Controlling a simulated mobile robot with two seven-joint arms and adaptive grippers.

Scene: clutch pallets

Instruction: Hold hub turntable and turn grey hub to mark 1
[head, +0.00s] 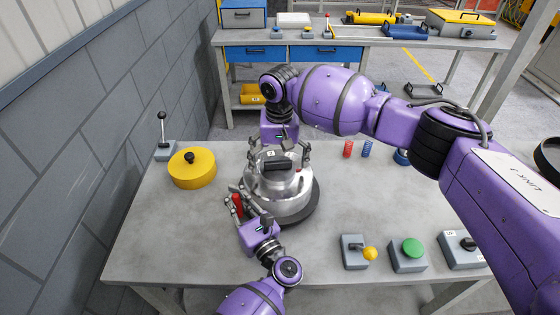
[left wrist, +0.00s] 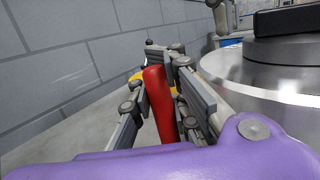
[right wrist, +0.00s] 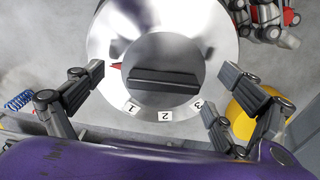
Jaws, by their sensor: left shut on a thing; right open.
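The grey hub (head: 290,190) is a shiny metal dome with a black grip bar (head: 278,163) on top, on a dark round turntable base (head: 314,205). In the right wrist view the bar (right wrist: 163,78) lies nearly level across the hub. A red pointer (right wrist: 116,67) sits left of the bar, above tag 1 (right wrist: 131,108); tags 2 (right wrist: 165,115) and 3 (right wrist: 198,104) follow rightward. My left gripper (head: 238,203) is shut on an upright red handle (left wrist: 160,100) beside the hub. My right gripper (right wrist: 163,75) is open above the hub, fingers either side of the bar.
A yellow disc with a black knob (head: 192,170) and a lever box (head: 164,150) stand at the left. Red (head: 348,148) and blue (head: 367,148) springs stand at the right. Control boxes, including a green button (head: 413,248), line the front right. The front left tabletop is clear.

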